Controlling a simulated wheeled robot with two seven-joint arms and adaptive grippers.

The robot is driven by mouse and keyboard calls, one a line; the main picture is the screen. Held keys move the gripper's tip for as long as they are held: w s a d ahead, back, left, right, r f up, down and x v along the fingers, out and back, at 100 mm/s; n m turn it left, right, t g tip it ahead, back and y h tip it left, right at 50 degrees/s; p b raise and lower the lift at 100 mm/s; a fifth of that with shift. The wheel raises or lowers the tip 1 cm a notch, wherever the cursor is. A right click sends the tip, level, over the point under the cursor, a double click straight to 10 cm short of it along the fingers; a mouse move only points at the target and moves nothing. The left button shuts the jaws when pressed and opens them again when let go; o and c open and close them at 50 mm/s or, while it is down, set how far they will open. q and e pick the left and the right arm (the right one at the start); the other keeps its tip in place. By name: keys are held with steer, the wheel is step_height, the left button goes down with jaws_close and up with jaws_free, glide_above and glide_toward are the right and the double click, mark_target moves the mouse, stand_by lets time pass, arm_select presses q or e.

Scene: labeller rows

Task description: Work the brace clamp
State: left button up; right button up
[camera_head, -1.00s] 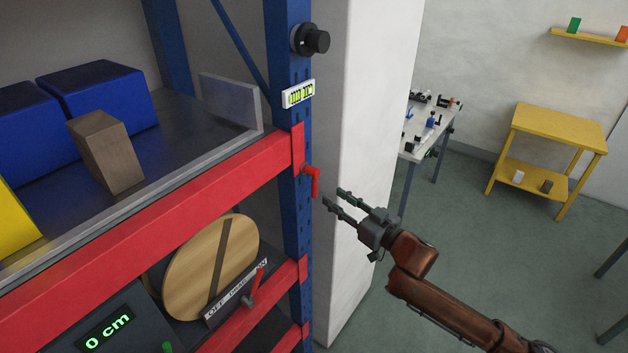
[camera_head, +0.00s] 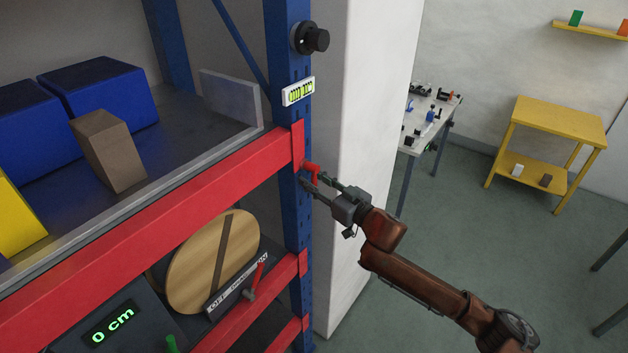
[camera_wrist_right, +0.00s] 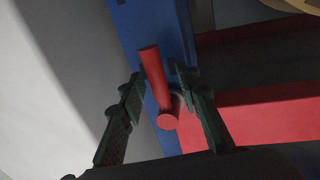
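The brace clamp is a small red handle (camera_head: 313,172) on the blue rack upright, at the end of the upper red beam. In the right wrist view the red handle (camera_wrist_right: 156,82) lies between the two dark fingers. My right gripper (camera_head: 314,182) is at the handle with its fingers apart on either side of it. In the right wrist view the gripper (camera_wrist_right: 158,88) is open, and a firm grip on the handle does not show. My left gripper is out of view.
A black knob (camera_head: 312,40) and a level vial (camera_head: 298,91) sit higher on the blue upright (camera_head: 285,110). A red lever (camera_head: 256,280) stands on the lower beam beside a wooden disc (camera_head: 208,255). A white wall (camera_head: 365,120) stands close behind the gripper.

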steer(key=shift+c, duration=0.7)
jaws_close()
